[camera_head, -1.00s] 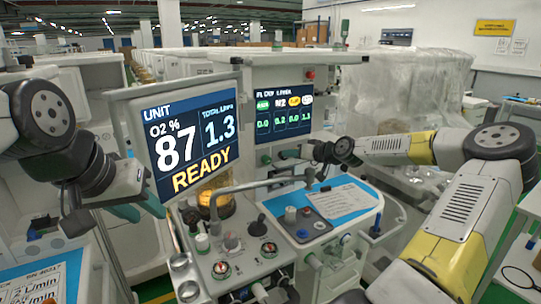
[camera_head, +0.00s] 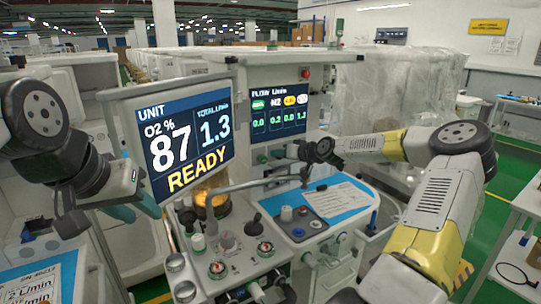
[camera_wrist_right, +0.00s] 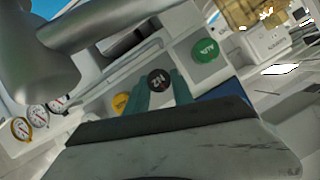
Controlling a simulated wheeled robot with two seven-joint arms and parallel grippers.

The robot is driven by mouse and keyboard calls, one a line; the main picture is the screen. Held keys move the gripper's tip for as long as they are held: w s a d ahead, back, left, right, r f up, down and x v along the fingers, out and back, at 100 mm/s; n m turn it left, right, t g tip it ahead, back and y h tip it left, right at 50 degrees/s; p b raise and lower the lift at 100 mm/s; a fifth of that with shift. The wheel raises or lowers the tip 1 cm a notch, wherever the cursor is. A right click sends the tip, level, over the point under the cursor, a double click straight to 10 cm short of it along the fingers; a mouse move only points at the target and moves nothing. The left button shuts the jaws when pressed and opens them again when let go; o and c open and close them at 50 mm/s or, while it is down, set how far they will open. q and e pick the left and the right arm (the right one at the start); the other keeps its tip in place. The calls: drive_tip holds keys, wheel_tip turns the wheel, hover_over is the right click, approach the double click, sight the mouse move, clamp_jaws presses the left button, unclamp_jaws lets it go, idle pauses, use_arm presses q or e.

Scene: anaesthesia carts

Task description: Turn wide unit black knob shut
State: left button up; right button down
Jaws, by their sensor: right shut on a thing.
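The black knob (camera_wrist_right: 158,79), marked N2, sits between the two teal fingers of my right gripper (camera_wrist_right: 160,88) in the right wrist view. The gripper is shut on it. A green knob (camera_wrist_right: 205,51) is to its right and a yellow knob (camera_wrist_right: 120,103) to its left. In the head view my right gripper (camera_head: 276,157) reaches the panel under the flow screen (camera_head: 279,112); the arm hides the black knob there. That screen shows 0.2 under N2. My left gripper (camera_head: 135,208) hangs beside the unit screen (camera_head: 185,140), away from the knobs; its opening is unclear.
The unit screen reads O2 87 and READY. A grey pipe (camera_head: 245,184) crosses in front of the knob panel, and round gauges (camera_wrist_right: 40,116) are left in the wrist view. Below is a blue worktop (camera_head: 358,208) with a paper sheet. A plastic-covered stack (camera_head: 395,100) stands behind.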

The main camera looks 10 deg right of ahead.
drive_tip(key=shift+d+m+y, duration=0.1)
drive_tip(key=shift+m+y, duration=0.3)
drive_tip(key=shift+m, duration=0.1)
drive_tip(key=c, duration=1.4)
unclamp_jaws()
drive_tip(key=shift+o, duration=0.2)
drive_tip(key=v, duration=0.7)
drive_tip(key=shift+s+d+r, duration=0.15)
drive_tip(key=shift+s, duration=0.15)
